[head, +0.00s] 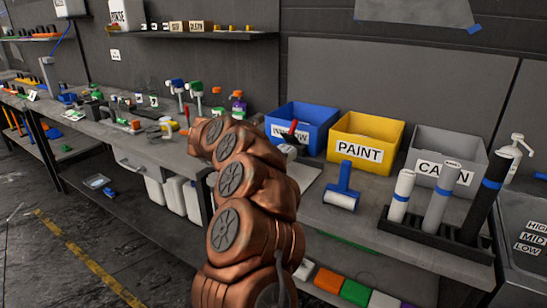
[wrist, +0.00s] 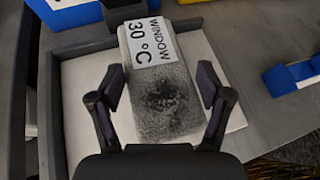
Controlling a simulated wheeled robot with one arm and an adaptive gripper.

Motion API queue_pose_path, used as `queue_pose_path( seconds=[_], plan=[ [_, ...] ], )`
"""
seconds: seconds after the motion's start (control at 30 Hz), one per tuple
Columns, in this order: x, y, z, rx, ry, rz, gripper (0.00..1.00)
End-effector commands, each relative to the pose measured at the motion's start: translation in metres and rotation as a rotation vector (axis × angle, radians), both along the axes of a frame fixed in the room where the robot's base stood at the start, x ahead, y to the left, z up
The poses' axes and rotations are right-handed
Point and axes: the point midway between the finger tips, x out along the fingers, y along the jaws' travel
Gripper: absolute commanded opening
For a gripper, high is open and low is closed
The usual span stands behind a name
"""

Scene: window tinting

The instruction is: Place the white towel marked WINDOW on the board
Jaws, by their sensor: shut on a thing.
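The towel (wrist: 165,97) is whitish grey with a dark smudge, and its white label reads WINDOW 30 °C. In the wrist view it lies between the two fingers of my gripper (wrist: 162,88), which is shut on its sides. The pale board (wrist: 85,127) is directly below and around the towel. I cannot tell whether the towel touches it. In the head view part of the board (head: 306,174) shows to the right of my arm. My arm hides the gripper there.
A blue bin (head: 318,115), a yellow PAINT bin (head: 360,148) and a grey bin (head: 428,166) stand behind. A blue roller (head: 342,186) lies right of the board, and a black rack (head: 440,238) holds several tubes. Bottles and tools crowd the bench at left.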

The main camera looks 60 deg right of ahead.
Motion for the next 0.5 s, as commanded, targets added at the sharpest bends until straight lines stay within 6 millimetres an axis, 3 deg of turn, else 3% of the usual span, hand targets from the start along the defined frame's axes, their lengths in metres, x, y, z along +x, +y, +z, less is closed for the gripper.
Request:
queue_pose_path(
  seconds=[0.2, 0.5],
  plan=[
    [0.009, -0.014, -0.001, 0.000, 0.002, -0.002, 0.24],
    [0.013, -0.021, -0.001, -0.001, 0.000, -0.001, 0.24]
  ],
)
